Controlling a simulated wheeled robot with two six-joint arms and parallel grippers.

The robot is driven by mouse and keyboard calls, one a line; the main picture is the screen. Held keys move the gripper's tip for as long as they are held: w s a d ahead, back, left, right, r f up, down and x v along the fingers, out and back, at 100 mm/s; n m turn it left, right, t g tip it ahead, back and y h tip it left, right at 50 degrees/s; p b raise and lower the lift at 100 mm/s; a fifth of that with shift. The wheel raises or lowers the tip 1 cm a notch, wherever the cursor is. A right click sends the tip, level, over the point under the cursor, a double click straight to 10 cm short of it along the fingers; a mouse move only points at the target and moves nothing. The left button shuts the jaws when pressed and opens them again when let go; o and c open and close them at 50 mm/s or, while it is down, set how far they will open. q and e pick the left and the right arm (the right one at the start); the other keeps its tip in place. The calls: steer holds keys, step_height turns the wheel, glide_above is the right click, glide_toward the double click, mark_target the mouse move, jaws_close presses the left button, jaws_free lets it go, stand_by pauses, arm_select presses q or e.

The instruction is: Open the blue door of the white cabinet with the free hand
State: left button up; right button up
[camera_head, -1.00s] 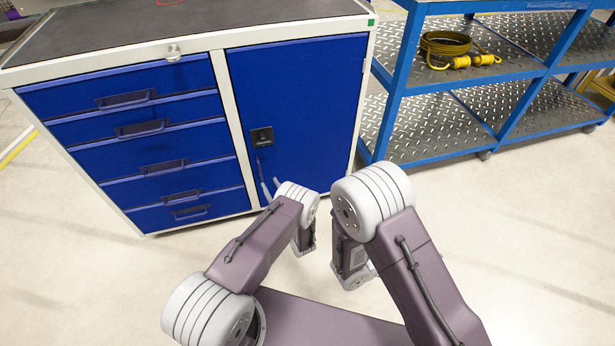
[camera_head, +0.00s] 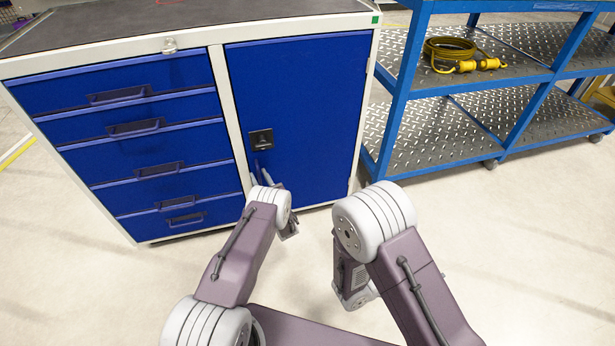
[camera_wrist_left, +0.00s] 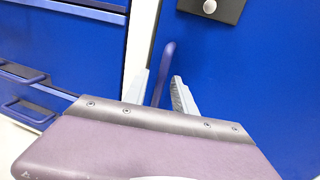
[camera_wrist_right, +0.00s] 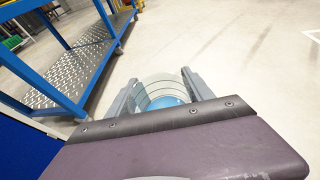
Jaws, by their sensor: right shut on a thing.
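The white cabinet (camera_head: 219,95) has a closed blue door (camera_head: 305,100) on its right side. A black lock plate (camera_head: 261,139) sits near the door's left edge, and it also shows in the left wrist view (camera_wrist_left: 212,8). Below it is a blue upright door handle (camera_wrist_left: 165,66). My left gripper (camera_head: 262,178) is at the handle; in the left wrist view its fingers (camera_wrist_left: 160,88) are open, one on each side of the handle, with a gap at the right. My right gripper (camera_wrist_right: 158,92) is shut on a clear cup (camera_wrist_right: 160,94) with something light blue in it.
Blue drawers (camera_head: 150,170) with dark handles fill the cabinet's left side. A blue shelf rack (camera_head: 395,105) with metal plate shelves stands to the right, holding a coiled yellow cable (camera_head: 455,50). The pale floor (camera_head: 510,230) in front is clear.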

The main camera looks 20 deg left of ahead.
arm_select(q)
steer(key=shift+w+a, duration=0.1)
steer(key=shift+a, duration=0.05)
jaws_close()
stand_by(1.4)
